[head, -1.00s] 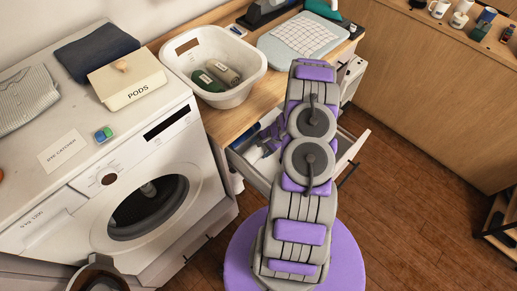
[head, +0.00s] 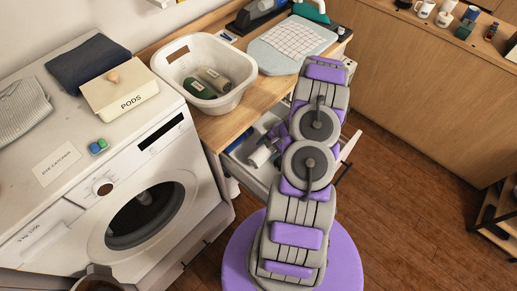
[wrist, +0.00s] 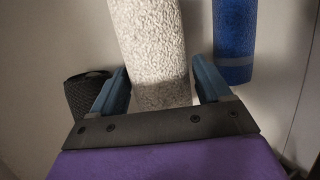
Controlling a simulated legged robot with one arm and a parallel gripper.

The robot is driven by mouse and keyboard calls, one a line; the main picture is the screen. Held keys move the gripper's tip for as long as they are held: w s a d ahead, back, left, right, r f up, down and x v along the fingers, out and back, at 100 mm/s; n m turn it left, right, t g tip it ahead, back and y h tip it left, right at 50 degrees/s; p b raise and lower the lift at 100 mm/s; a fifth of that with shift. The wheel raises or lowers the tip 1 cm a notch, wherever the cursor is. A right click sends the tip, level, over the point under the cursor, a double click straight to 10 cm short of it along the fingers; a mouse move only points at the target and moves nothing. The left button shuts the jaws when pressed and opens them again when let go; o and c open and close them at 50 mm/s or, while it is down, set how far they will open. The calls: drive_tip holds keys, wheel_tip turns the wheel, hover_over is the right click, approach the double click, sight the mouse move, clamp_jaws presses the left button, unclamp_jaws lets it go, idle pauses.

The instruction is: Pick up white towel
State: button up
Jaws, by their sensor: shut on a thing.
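The white towel (wrist: 150,50) is a rolled, textured cylinder, upright in the wrist view between the two blue fingers of my gripper (wrist: 160,88). The gripper is shut on it near its lower end in that view. In the head view the white towel (head: 260,156) shows as a pale roll at the open drawer, beside my gripper (head: 272,140), which my arm partly hides. I cannot tell whether the towel still touches the drawer floor.
A blue roll (wrist: 235,40) lies to the right in the wrist view, and a dark roll (wrist: 88,92) to the left. The open drawer (head: 237,166) is under the wooden counter (head: 220,128). A white basin (head: 232,100) stands on the counter; the washing machine (head: 150,210) is at left.

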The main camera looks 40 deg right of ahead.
drive_tip(key=s+d+r, duration=0.1)
drive_tip(key=s+d, duration=0.1)
drive_tip(key=s+d+r+p, duration=0.1)
drive_tip(key=s+r, duration=0.1)
drive_tip(key=s+d+r, duration=0.1)
drive_tip(key=s+d, duration=0.1)
drive_tip(key=shift+s+d+r, duration=0.1)
drive_tip(key=shift+d+r, duration=0.1)
drive_tip(key=shift+d, duration=0.15)
idle(0.9)
